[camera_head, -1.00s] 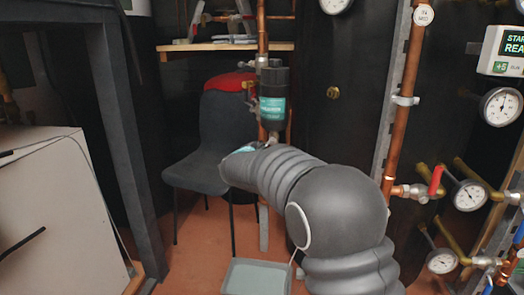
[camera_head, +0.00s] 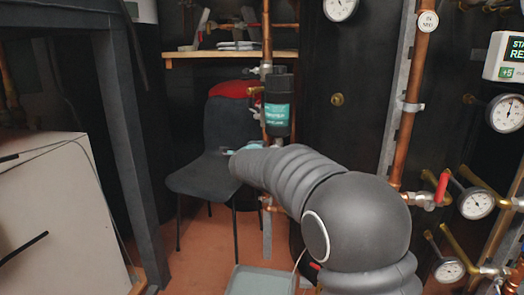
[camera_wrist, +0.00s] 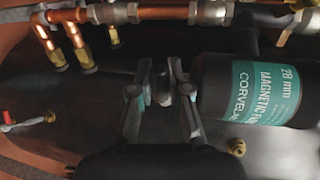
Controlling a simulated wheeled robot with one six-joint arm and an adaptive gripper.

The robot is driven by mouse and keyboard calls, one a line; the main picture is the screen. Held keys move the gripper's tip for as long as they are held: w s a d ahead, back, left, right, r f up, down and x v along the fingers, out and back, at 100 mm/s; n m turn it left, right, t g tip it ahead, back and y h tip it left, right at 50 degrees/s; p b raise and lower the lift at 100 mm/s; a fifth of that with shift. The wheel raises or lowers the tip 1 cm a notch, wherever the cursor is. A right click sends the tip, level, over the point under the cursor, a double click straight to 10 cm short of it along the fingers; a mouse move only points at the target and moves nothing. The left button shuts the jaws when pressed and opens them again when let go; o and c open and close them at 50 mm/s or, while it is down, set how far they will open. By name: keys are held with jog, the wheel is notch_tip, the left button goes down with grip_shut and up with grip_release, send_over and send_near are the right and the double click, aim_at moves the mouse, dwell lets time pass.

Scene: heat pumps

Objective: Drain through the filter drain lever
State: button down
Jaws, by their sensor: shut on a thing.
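The magnetic filter (camera_head: 278,105) is a black canister with a teal label, on the copper pipe at mid-picture. It also shows lying sideways at the right of the wrist view (camera_wrist: 255,90). My gripper (camera_wrist: 162,92) is at the end of the filter, its two fingers closed on a small grey fitting there, which I take for the filter drain lever (camera_wrist: 162,84). The fingers and my wrist cover most of this lever, so its angle is unclear. In the head view my arm hides the filter's underside and the fingertips. No flowing water is visible.
A grey tray (camera_head: 258,280) stands on the floor below. A dark chair (camera_head: 205,175) is behind my gripper. Copper pipes (camera_head: 411,95), gauges (camera_head: 475,204) and a red lever (camera_head: 442,186) are close on the right. A white box (camera_head: 50,210) stands at the left.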

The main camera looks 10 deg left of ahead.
jog(key=c, duration=1.1)
grip_release()
jog(key=s, duration=0.4)
jog(key=s+r, duration=0.1)
jog(key=s, duration=0.3)
jog(key=s+r, duration=0.1)
jog(key=s, duration=0.2)
jog(key=shift+s+a+r, duration=0.2)
jog(key=shift+s+a, duration=0.1)
jog(key=shift+s, duration=0.1)
jog(key=shift+a, duration=0.1)
